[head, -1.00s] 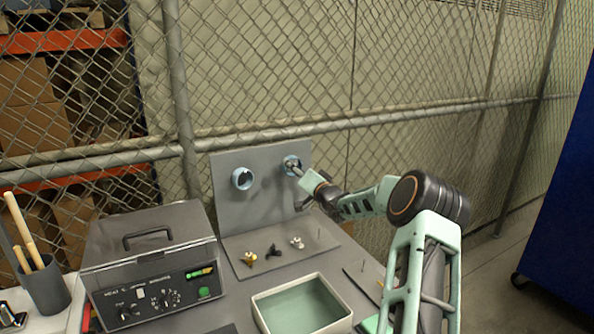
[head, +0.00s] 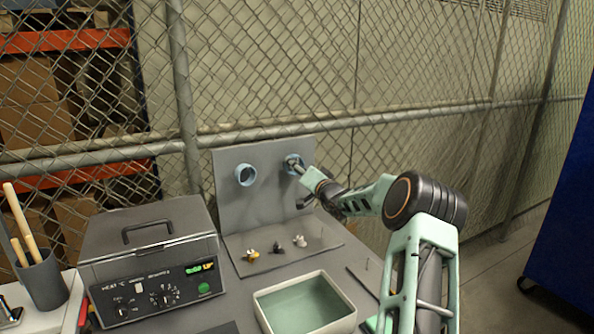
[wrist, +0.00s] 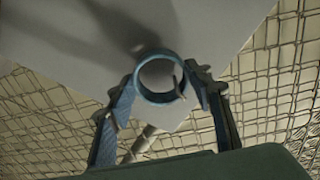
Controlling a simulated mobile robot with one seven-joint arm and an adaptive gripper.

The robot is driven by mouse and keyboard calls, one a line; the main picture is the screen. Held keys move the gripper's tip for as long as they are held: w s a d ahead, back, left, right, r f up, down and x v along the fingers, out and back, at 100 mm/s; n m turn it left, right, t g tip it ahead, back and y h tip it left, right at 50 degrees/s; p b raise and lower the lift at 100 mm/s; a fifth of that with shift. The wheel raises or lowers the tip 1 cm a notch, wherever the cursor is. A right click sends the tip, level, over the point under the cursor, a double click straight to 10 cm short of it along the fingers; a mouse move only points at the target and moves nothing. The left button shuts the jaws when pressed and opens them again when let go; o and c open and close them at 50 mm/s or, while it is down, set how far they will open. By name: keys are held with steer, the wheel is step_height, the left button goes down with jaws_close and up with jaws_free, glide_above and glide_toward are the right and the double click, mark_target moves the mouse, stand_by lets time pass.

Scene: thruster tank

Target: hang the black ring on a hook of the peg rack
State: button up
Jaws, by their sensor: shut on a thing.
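A light blue ring (head: 293,164) is at the upper right of an upright grey panel (head: 262,150). In the wrist view the ring (wrist: 160,58) sits between my two fingertips, near a panel corner. My gripper (head: 297,167) is shut on this ring; whether the ring is fixed to the panel or only in front of it, I cannot tell. A small hook-like piece (wrist: 181,84) shows at the ring's lower right. A second blue ring (head: 245,175) is on the panel to the left.
Small gold (head: 252,255), dark (head: 275,248) and silver (head: 300,240) parts lie on the panel's base. A green-lined tray (head: 304,303) stands in front. A heater box (head: 150,258) and a pen cup (head: 44,284) are at left. A mesh fence (head: 420,70) runs behind.

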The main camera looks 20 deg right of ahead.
stand_by(0.3)
steer(key=o, duration=1.1)
steer(key=s, duration=1.2)
steer(key=shift+d, duration=0.2)
